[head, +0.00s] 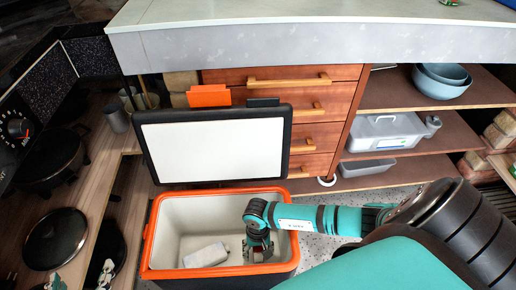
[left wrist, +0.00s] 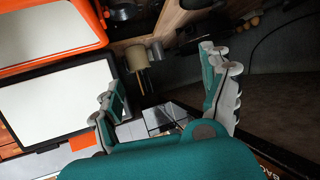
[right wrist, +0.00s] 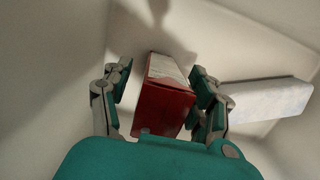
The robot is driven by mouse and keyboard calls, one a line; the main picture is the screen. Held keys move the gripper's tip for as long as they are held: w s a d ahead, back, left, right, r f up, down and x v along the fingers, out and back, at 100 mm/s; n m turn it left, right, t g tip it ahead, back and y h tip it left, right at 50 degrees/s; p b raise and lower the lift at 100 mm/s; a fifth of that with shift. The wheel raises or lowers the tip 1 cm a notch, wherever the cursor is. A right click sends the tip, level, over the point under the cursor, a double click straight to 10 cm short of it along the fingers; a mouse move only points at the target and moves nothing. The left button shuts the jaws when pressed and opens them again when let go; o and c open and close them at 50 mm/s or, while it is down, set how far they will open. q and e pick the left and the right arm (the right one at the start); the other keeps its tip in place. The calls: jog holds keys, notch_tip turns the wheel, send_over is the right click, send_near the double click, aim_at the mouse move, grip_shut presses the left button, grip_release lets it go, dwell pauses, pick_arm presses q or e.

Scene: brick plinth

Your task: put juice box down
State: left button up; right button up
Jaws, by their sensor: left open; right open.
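The juice box (right wrist: 163,108), red with a pale side, is inside the white-lined cooler (head: 170,228) with an orange rim. In the right wrist view it lies between the fingers of my right gripper (right wrist: 160,100), which is open with a small gap visible beside the box. In the head view my right gripper (head: 258,250) is down inside the cooler and mostly hides the juice box. My left gripper (left wrist: 165,85) is open and empty in the left wrist view, away from the cooler. It does not show in the head view.
A white carton (head: 206,255) lies on the cooler floor; it also shows in the right wrist view (right wrist: 262,98). The cooler's lid (head: 215,148) stands open behind. Wooden drawers (head: 325,103), shelves with bowls (head: 443,80) and a pale counter (head: 320,15) are beyond.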

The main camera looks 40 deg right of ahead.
jog(key=r, duration=0.2)
jog(key=r+p, duration=0.1)
jog(key=r, duration=0.3)
jog(key=shift+w+d+p, duration=0.25)
jog(key=shift+w+p, duration=0.15)
jog(key=r, duration=0.2)
jog(key=r+p, duration=0.1)
jog(key=r, duration=0.2)
jog(key=shift+w+d+r, duration=0.15)
jog(key=shift+w+r, duration=0.05)
jog(key=shift+r, duration=0.05)
pick_arm(q)
jog(key=s+a+f+g+y, duration=0.1)
jog(key=s+a+f+g, duration=0.1)
jog(key=s+f+g, duration=0.2)
jog(key=s+a+f+g+y, duration=0.1)
jog(key=s+a+f+g, duration=0.2)
jog(key=s, duration=0.6)
jog(key=shift+s+f+n+g+y, duration=0.3)
jog(key=shift+s+f+g, duration=0.15)
jog(key=shift+g, duration=0.65)
